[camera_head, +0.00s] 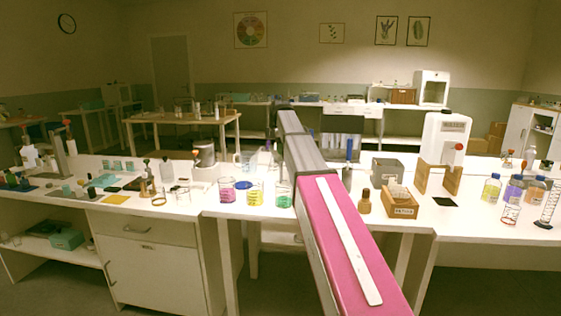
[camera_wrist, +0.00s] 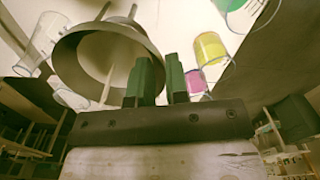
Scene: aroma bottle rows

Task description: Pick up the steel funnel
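The steel funnel (camera_wrist: 68,62) is a wide grey cone that fills the upper left of the wrist view, its broad round rim facing the camera. My gripper (camera_wrist: 160,68) has two dark green fingers with a narrow gap between them. The left finger overlaps the funnel's rim in the picture, and the right finger lies just outside it. I cannot tell whether either finger touches the rim. In the head view my arm reaches over the bench and its end is hidden. I cannot clearly pick out the funnel there.
Beakers of pink (camera_head: 227,190), yellow (camera_head: 254,193) and green (camera_head: 284,195) liquid stand left of my arm on the white bench (camera_head: 330,168). A brown bottle (camera_head: 364,202) and a wooden box (camera_head: 401,210) stand right of my arm.

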